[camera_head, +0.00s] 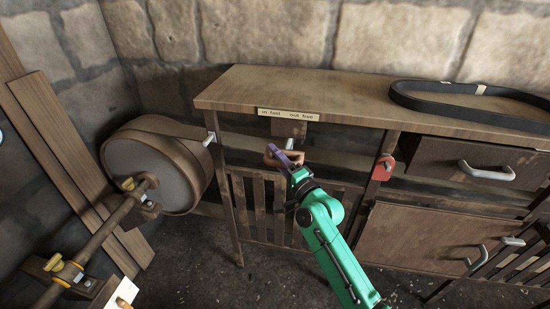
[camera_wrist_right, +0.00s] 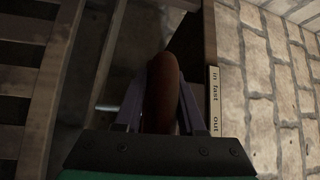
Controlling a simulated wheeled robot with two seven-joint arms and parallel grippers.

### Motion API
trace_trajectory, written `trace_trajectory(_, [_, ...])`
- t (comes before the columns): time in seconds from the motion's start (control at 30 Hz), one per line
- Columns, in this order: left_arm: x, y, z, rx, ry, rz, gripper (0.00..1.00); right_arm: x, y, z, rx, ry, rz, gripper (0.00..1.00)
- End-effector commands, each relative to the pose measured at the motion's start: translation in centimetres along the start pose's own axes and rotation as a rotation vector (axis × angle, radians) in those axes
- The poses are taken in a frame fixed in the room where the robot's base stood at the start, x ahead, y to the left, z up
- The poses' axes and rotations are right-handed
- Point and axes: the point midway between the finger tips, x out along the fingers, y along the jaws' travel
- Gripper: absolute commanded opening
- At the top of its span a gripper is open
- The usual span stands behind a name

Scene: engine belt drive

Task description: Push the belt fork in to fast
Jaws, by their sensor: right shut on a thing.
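The belt fork's handle is a rounded reddish-brown grip (camera_wrist_right: 161,92), seen between the two fingers of my right gripper (camera_wrist_right: 160,110) in the wrist view. In the head view my right gripper (camera_head: 284,158) is shut on this handle at the bench front, just below the tabletop edge. The handle (camera_head: 272,152) is partly covered by the fingers there. A pale label (camera_head: 288,115) above it reads "in fast" and "out free"; it also shows in the wrist view (camera_wrist_right: 214,101). How far in the fork sits is hard to tell. My left gripper is not in view.
A loose black belt (camera_head: 455,106) lies on the benchtop. A red part (camera_head: 383,168) and a drawer (camera_head: 470,168) are to the right.

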Motion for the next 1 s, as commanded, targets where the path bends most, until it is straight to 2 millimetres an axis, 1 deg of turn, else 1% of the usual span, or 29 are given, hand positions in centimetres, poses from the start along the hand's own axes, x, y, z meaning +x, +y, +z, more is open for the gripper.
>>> trace_trajectory(0.03, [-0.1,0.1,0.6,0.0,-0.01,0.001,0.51,0.1,-0.8,-0.1,-0.004,0.005,-0.018,0.0])
trace_trajectory(0.07, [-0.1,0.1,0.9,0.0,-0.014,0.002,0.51,0.1,-0.8,-0.1,-0.004,0.005,-0.018,0.0])
trace_trajectory(0.1, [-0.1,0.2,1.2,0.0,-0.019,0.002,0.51,0.1,-0.8,-0.1,-0.004,0.005,-0.018,0.54])
trace_trajectory(0.13, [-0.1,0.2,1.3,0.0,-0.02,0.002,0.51,0.1,-0.7,-0.1,-0.004,0.005,-0.017,0.58])
trace_trajectory(0.53, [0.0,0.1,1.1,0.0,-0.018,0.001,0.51,0.0,-0.2,0.1,-0.002,0.001,-0.006,0.58])
trace_trajectory(0.67, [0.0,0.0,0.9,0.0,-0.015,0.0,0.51,-0.5,-0.1,0.0,-0.001,0.001,-0.004,0.58])
trace_trajectory(0.77, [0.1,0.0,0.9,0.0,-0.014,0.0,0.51,-1.8,0.0,0.0,-0.001,0.001,-0.004,0.58])
trace_trajectory(0.87, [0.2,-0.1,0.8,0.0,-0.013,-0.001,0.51,-4.0,0.1,0.1,-0.002,0.001,-0.003,0.58])
trace_trajectory(1.0, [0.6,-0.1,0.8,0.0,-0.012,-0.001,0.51,-7.5,0.2,0.1,-0.003,0.001,-0.002,0.58])
